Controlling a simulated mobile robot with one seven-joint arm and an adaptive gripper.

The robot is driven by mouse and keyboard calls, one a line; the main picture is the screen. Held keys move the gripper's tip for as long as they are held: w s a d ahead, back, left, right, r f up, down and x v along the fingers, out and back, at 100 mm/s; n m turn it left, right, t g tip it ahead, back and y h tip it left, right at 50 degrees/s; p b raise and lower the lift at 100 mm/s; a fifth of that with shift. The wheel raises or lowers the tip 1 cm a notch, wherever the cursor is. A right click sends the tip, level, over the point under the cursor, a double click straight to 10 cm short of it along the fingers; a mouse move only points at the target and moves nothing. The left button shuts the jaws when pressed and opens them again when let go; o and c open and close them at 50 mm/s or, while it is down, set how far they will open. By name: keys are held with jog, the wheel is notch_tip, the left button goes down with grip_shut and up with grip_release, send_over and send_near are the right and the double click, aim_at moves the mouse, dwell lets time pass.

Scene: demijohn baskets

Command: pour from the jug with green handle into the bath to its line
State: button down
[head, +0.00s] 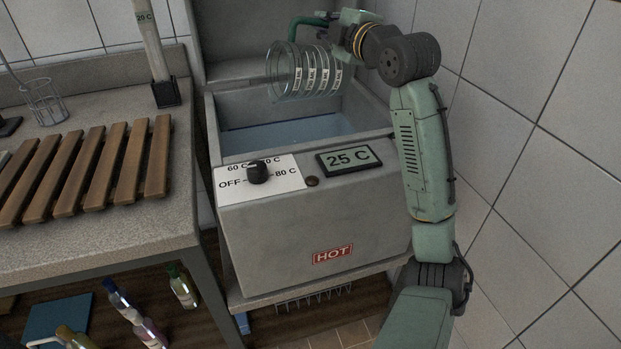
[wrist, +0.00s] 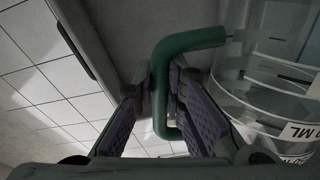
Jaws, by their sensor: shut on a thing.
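A clear glass jug (head: 309,77) with marked bands is tipped nearly onto its side above the bath, its mouth to the left. Its green handle (wrist: 185,42) is between the fingers of my gripper (wrist: 165,100), which is shut on it. The jug's glass wall and "ML" band (wrist: 270,105) show at the right of the wrist view. The bath (head: 222,122) is a grey box with bluish liquid inside, well below its rim. No stream from the jug can be made out. I cannot make out the bath's line.
The bath front has a dial (head: 257,172), a "25 C" display (head: 349,158) and a HOT label. A tiled wall is close on the right.

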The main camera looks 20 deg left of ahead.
jog(key=w+d+f+m, duration=0.2)
jog(key=f, duration=0.1)
jog(key=w+d+f+m, duration=0.1)
jog(key=m, duration=0.1)
jog(key=shift+f, duration=0.2)
jog(key=shift+w+d+f+m+p, duration=0.15)
jog(key=shift+w+d+f+m, duration=0.15)
jog(key=shift+f+m, duration=0.25)
jog(key=shift+w+d+f+m+p, duration=0.1)
jog(key=shift+w+d+f+m, duration=0.2)
jog(key=shift+m, duration=0.5)
jog(key=shift+w+d+f+m+p, duration=0.2)
jog(key=shift+d+f+m, duration=0.1)
jog(key=shift+f+m, duration=0.25)
jog(key=shift+r, duration=0.15)
